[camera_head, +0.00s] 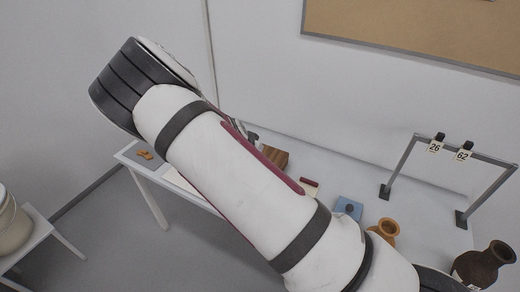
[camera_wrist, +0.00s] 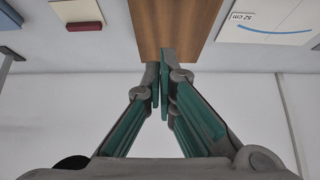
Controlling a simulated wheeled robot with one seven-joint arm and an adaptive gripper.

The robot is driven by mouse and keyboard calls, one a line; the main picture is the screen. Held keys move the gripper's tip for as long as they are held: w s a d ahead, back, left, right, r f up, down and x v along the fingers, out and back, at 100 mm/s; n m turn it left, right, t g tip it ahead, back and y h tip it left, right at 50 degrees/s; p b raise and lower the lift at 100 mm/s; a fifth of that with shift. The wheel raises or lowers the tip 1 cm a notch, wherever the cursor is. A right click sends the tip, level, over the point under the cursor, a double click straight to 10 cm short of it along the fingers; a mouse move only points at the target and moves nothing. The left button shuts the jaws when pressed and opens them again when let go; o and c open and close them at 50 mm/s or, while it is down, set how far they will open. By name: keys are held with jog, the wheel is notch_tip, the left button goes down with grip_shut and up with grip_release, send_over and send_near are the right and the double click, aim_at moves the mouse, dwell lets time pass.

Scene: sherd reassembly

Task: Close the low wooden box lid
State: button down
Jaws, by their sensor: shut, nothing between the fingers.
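The wooden box (camera_head: 274,157) shows as a small brown block at the back of the white table in the head view, partly behind my arm. In the wrist view a brown wood-grained panel of it (camera_wrist: 175,22) fills the top middle. I cannot tell from these frames how far the lid is open. My gripper (camera_wrist: 165,65) is shut and empty, its fingertips at the near edge of the wooden panel. Whether they touch it is unclear. In the head view my arm hides most of the gripper; only a dark bit of it (camera_head: 252,137) shows beside the box.
A sheet marked "52 cm" (camera_wrist: 268,18) and a red block (camera_wrist: 84,26) flank the box. Orange sherds (camera_head: 144,155) lie at the table's left end. A blue pad (camera_head: 348,208), an orange pot (camera_head: 384,231), a dark jar (camera_head: 484,265) and a tagged metal frame (camera_head: 398,165) stand right.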

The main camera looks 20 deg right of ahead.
jog(key=f, duration=0.1)
jog(key=s+a+f+t+h, duration=0.1)
jog(key=f, duration=0.1)
jog(key=s+a+f+t+h, duration=0.1)
jog(key=shift+f+b, duration=0.3)
jog(key=shift+s+a+f+b, duration=0.3)
jog(key=shift+a+f+b, duration=0.1)
jog(key=shift+f, duration=0.9)
jog(key=shift+s+a+f+b, duration=0.35)
jog(key=shift+f+b, duration=0.05)
jog(key=shift+f, duration=0.95)
jog(key=shift+s+a+f+b, duration=0.3)
jog(key=shift+a+f+b, duration=0.1)
jog(key=shift+f, duration=0.9)
jog(key=shift+d, duration=0.1)
jog(key=v, duration=1.2)
jog(key=shift+d+r, duration=0.2)
jog(key=shift+r, duration=0.25)
